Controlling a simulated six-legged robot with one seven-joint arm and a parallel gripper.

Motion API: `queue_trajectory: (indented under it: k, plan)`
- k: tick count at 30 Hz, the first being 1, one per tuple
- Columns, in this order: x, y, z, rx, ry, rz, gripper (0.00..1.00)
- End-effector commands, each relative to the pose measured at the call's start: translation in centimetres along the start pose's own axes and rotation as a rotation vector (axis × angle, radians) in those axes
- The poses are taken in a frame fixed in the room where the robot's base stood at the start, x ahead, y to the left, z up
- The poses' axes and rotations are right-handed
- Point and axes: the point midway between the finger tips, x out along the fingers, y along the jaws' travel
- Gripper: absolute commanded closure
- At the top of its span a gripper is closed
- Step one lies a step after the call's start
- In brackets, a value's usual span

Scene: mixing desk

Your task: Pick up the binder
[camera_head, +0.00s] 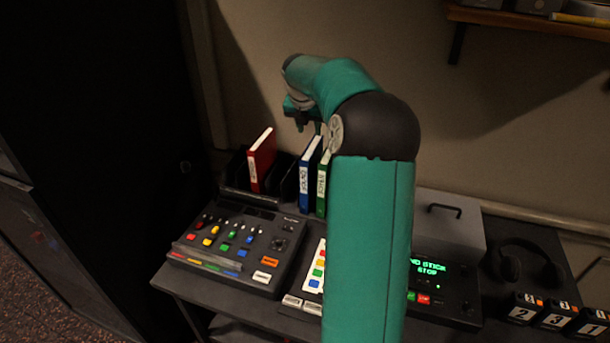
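Three binders stand upright at the back of the desk. The red binder (262,160) is at the left, in a dark holder. The blue binder (309,175) is to its right, and the green binder (321,188) is right beside the blue one, partly hidden by my arm. My gripper (309,127) points down above the tops of the blue and green binders. Its two fingertips show apart with nothing seen between them. I cannot tell its exact distance from the binder tops.
A mixing panel (236,240) with coloured buttons lies in front of the binders. A unit with a green display (430,267), headphones (527,262) and numbered black boxes (555,316) are at the right. A wall shelf (530,20) hangs at upper right. My arm hides the desk's middle.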

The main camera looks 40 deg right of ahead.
Motion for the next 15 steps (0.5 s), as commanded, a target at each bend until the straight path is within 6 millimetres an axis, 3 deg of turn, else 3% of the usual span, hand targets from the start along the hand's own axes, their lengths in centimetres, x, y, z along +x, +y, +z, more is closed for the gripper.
queue_trajectory:
  k: [9, 15]
  plan:
    - [6.0, -0.2, -0.1, 0.005, 0.004, -0.001, 0.62]
    - [8.0, -0.1, -0.1, 0.004, 0.002, -0.001, 0.62]
